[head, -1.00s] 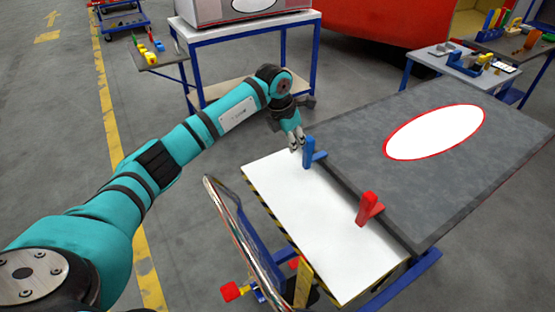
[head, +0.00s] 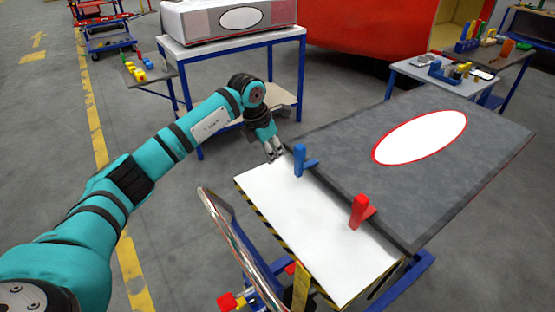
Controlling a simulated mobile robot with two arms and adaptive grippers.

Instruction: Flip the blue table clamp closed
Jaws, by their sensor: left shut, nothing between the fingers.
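The blue table clamp (head: 300,161) stands at the far end of the seam between the white tabletop (head: 310,226) and the grey panel (head: 340,160). Its handle points upright. My left gripper (head: 275,155) is just left of the blue clamp, above the far corner of the white top, pointing down. Its fingers are shut and empty, with a small gap to the clamp in the picture. A red clamp (head: 361,211) stands nearer on the same seam, its handle also raised. My right gripper is not in view.
The grey panel bears a white oval (head: 420,137) with a red border. A blue-framed table (head: 230,50) stands behind my left arm. Another table with parts (head: 445,72) is at the back right. A bent rail with cables (head: 240,245) stands at the front left.

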